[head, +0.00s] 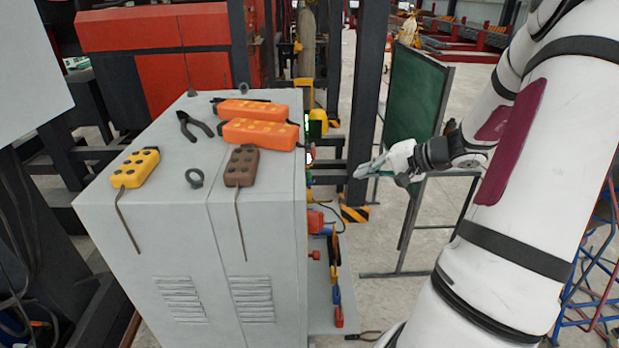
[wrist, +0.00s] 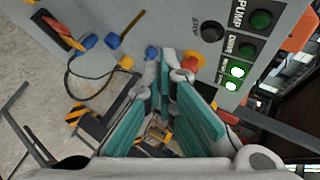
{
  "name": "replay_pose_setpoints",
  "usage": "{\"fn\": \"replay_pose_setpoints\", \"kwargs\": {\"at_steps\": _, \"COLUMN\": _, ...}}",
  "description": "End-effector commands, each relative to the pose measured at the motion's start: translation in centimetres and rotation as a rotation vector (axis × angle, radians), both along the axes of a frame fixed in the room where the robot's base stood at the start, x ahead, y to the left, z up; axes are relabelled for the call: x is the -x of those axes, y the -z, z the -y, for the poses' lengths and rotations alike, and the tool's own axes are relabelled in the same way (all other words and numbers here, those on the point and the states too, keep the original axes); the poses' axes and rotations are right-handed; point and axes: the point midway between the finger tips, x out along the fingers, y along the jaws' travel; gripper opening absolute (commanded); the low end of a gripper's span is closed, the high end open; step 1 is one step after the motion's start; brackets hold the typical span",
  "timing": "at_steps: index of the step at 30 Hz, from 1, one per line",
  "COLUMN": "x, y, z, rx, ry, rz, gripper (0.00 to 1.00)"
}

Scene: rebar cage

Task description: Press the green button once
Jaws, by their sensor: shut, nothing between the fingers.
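My gripper (head: 362,173) is shut and empty, to the right of the grey cabinet in the head view. In the wrist view its teal-padded fingers (wrist: 173,72) point toward the cabinet's panel. That panel (wrist: 222,12) carries a dark green button (wrist: 261,19) by the PUMP label and another dark green button (wrist: 246,50) below it. Two brightly lit green spots (wrist: 237,71) lie lower in the same column. My fingertips appear left of this column, near a red-orange knob (wrist: 191,63). I cannot tell whether they touch it. The panel face is hidden in the head view.
A black knob (wrist: 212,31) sits on the panel. Orange, yellow and brown control pendants and pliers lie on the cabinet top (head: 165,165). A green board (head: 413,98) on a metal frame stands behind my gripper. Blue and yellow fittings with a cable (wrist: 87,41) protrude at left.

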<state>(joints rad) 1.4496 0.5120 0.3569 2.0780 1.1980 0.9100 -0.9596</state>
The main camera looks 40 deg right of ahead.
Motion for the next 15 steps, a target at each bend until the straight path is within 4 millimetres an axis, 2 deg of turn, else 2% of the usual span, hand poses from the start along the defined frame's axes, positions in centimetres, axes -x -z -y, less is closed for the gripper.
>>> {"fn": "replay_pose_setpoints", "kwargs": {"at_steps": 8, "x": -0.4, "y": 0.0, "z": -0.5, "rx": -0.001, "ry": -0.002, "rz": -0.001, "gripper": 0.00}}
{"fn": "replay_pose_setpoints", "kwargs": {"at_steps": 15, "x": -2.0, "y": 0.1, "z": -2.7, "rx": -0.001, "ry": -0.003, "rz": -0.001, "gripper": 0.00}}
